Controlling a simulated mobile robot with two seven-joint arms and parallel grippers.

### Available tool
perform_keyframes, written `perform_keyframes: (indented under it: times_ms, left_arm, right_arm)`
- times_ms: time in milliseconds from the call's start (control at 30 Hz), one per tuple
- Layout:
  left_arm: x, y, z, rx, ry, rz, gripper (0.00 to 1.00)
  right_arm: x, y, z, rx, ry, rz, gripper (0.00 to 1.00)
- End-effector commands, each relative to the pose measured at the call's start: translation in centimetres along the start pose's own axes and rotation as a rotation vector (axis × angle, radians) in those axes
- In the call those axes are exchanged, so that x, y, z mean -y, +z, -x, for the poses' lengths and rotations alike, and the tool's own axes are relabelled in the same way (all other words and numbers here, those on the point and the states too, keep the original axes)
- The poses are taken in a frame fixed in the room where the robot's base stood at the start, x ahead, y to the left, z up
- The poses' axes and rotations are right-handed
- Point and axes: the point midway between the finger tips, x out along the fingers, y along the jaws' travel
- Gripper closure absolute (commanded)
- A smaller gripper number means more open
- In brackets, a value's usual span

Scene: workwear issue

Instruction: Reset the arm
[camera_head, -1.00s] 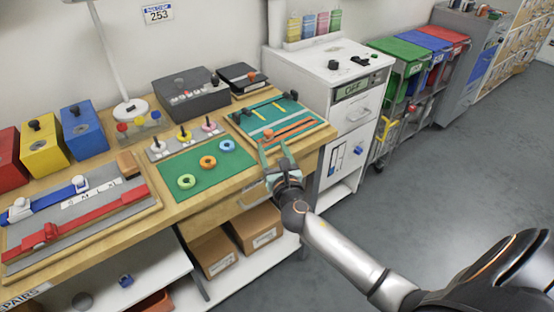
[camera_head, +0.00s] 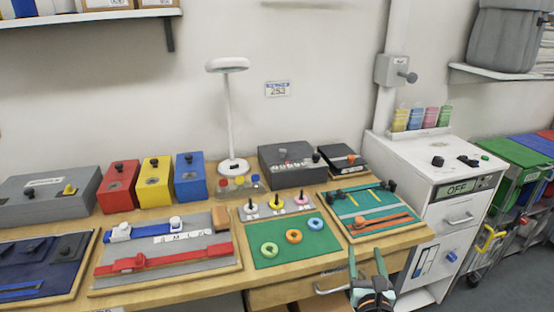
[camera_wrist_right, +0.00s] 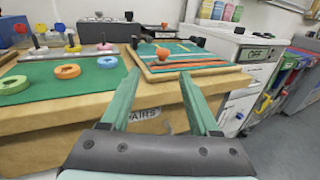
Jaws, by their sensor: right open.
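My right gripper (camera_head: 367,266) shows at the lower right of the head view, in front of the bench edge near a drawer handle. In the right wrist view its two green fingers (camera_wrist_right: 160,102) are spread apart with nothing between them. Beyond the fingertips lies a board with orange and teal strips (camera_wrist_right: 185,62), which also shows in the head view (camera_head: 345,232). My left gripper is not in view.
The wooden bench (camera_head: 200,288) carries a green mat (camera_head: 270,252) with several rings, a red and blue fixture board (camera_head: 190,252), coloured boxes (camera_head: 155,185) and a lamp (camera_head: 229,120). A white cabinet (camera_head: 415,180) stands to the right. Open floor (camera_head: 510,275) lies at far right.

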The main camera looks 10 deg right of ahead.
Motion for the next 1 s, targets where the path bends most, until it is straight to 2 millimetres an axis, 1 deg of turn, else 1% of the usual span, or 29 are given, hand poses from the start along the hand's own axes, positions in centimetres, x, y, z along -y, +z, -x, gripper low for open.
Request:
perform_keyframes:
  times_ms: [67,167,267,300,367,400,467,500,567,600,700,800,900,1000]
  left_arm:
    - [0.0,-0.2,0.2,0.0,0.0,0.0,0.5]
    - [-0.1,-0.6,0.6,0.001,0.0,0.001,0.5]
    - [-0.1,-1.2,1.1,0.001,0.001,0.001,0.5]
    - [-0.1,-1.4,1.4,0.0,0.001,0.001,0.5]
    - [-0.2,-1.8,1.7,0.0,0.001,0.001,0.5]
    - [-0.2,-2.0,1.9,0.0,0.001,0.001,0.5]
    - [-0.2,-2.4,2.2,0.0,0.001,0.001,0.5]
    - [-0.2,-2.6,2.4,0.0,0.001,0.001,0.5]
    - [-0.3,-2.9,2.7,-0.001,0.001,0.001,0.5]
    - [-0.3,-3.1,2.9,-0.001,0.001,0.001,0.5]
    - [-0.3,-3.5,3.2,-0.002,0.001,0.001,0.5]
    - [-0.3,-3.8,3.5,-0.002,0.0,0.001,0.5]
    - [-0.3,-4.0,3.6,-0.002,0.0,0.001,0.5]
    - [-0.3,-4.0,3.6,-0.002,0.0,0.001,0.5]
  right_arm:
    - [-0.1,-0.9,0.5,-0.034,0.006,-0.068,0.38]
    - [-0.5,-3.3,2.0,-0.129,0.015,-0.28,0.38]
    - [-1.1,-6.8,4.8,-0.276,-0.007,-0.62,0.38]
    - [-1.4,-8.2,6.1,-0.341,-0.031,-0.776,0.38]
    - [-1.9,-10.2,8.3,-0.433,-0.081,-1.012,0.38]
    - [-2.2,-11.4,9.8,-0.49,-0.127,-1.168,0.38]
    - [-2.8,-12.9,12.2,-0.569,-0.209,-1.401,0.38]
    - [-3.1,-13.8,13.8,-0.616,-0.275,-1.555,0.38]
    - [-3.6,-14.9,16.1,-0.676,-0.387,-1.783,0.38]
    - [-3.8,-15.5,17.7,-0.706,-0.47,-1.927,0.38]
    - [-4.5,-16.5,21.0,-0.749,-0.682,-2.246,0.38]
    - [-4.9,-17.0,23.5,-0.755,-0.867,-2.479,0.38]
    - [-5.2,-17.2,25.0,-0.743,-0.997,-2.625,0.38]
    - [-5.2,-17.3,25.6,-0.733,-1.061,-2.691,0.38]
